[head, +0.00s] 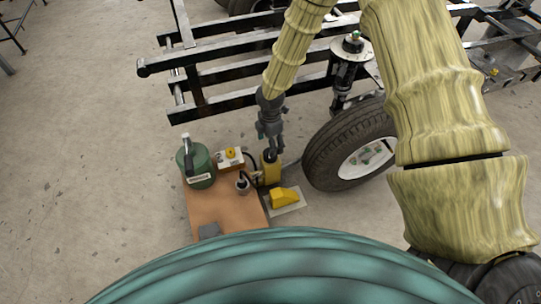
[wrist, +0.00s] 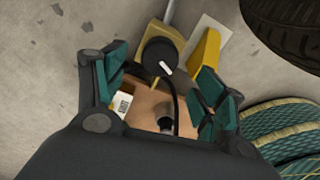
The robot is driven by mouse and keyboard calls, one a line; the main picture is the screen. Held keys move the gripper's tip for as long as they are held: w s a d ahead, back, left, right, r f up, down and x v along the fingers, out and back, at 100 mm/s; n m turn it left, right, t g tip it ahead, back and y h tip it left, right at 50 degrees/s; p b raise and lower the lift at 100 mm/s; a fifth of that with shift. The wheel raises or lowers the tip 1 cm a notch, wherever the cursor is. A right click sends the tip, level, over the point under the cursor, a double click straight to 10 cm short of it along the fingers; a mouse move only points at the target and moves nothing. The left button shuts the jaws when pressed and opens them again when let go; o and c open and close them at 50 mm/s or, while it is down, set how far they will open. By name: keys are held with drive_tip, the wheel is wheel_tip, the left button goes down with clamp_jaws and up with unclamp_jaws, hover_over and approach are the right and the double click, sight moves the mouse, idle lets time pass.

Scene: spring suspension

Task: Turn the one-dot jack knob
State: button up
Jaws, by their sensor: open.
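In the wrist view a round black knob (wrist: 158,54) with a white pointer mark sits on a yellow jack body (wrist: 174,38). No dots can be made out on it. In the head view the yellow jack (head: 272,174) stands at the right edge of the brown board, with its dark knob (head: 270,155) on top. My gripper (head: 270,136) hangs right above the jack, pointing down. In the wrist view my gripper (wrist: 162,68) is open, with teal-padded fingers on the left and right of the knob. Contact with the knob cannot be seen.
A brown board (head: 222,213) carries a green canister (head: 200,166), a white box with a yellow button (head: 230,158) and a small bottle (head: 242,185). A yellow wedge (head: 284,196) lies on a pale plate. A tyre (head: 350,150) stands close right; a black frame (head: 220,75) lies behind.

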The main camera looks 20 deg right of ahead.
sight(267, 158)
wheel_tip(267, 158, down, 7)
drive_tip(key=b, duration=0.3)
drive_tip(key=shift+f, duration=0.1)
drive_tip(key=shift+c, duration=0.5)
drive_tip(key=c, duration=0.9)
